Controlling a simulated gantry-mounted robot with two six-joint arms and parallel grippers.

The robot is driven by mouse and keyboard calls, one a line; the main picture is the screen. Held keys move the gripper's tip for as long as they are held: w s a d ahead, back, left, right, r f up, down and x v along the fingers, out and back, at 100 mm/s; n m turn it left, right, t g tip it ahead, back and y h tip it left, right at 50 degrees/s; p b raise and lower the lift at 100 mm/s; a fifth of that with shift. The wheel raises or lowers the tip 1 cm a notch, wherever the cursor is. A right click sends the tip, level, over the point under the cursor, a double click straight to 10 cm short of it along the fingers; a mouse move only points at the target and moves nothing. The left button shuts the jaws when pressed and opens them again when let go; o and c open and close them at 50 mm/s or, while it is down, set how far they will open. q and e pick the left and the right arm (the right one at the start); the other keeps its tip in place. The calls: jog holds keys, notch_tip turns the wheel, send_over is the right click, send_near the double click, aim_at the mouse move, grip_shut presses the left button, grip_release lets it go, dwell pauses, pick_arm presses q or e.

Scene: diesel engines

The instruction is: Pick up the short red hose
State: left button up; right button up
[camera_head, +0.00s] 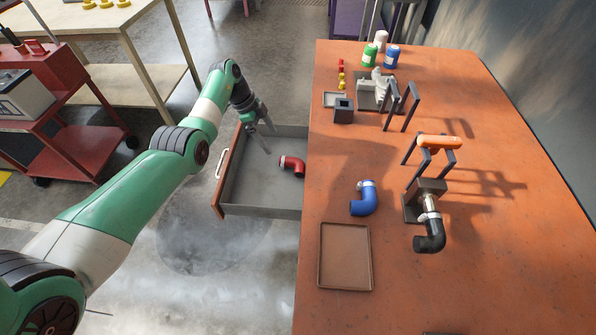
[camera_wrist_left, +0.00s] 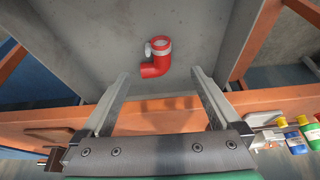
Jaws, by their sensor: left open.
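The short red hose (camera_head: 291,165) is a bent elbow with a pale clamp at one end. It lies in the open grey drawer (camera_head: 245,190) at the left side of the orange table. In the left wrist view the hose (camera_wrist_left: 157,59) lies on the drawer floor, ahead of the fingertips and between their lines. My left gripper (camera_head: 267,139) is open and empty above the drawer, to the left of the hose and apart from it. Its two fingers show in the left wrist view (camera_wrist_left: 158,75). My right gripper is not in view.
A blue hose (camera_head: 363,199) and a brown tray (camera_head: 345,257) are on the orange table (camera_head: 400,290). A black hose (camera_head: 430,236) sits on a fixture at the right. Bottles (camera_head: 370,56) stand at the back. The drawer walls surround the red hose.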

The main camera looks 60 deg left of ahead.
aim_at(283, 159)
pick_arm(q)
jog(key=b+x, duration=0.4)
jog(key=x, duration=0.2)
jog(key=shift+s+f+b, duration=0.1)
jog(key=shift+f+b, duration=0.05)
jog(key=shift+b, duration=0.15)
jog(key=b+x, duration=0.4)
jog(key=x, duration=0.1)
jog(key=shift+d+f+b, duration=0.15)
jog(key=shift+f+b, duration=0.1)
jog(key=shift+b, duration=0.05)
jog(key=shift+r, duration=0.2)
grip_shut()
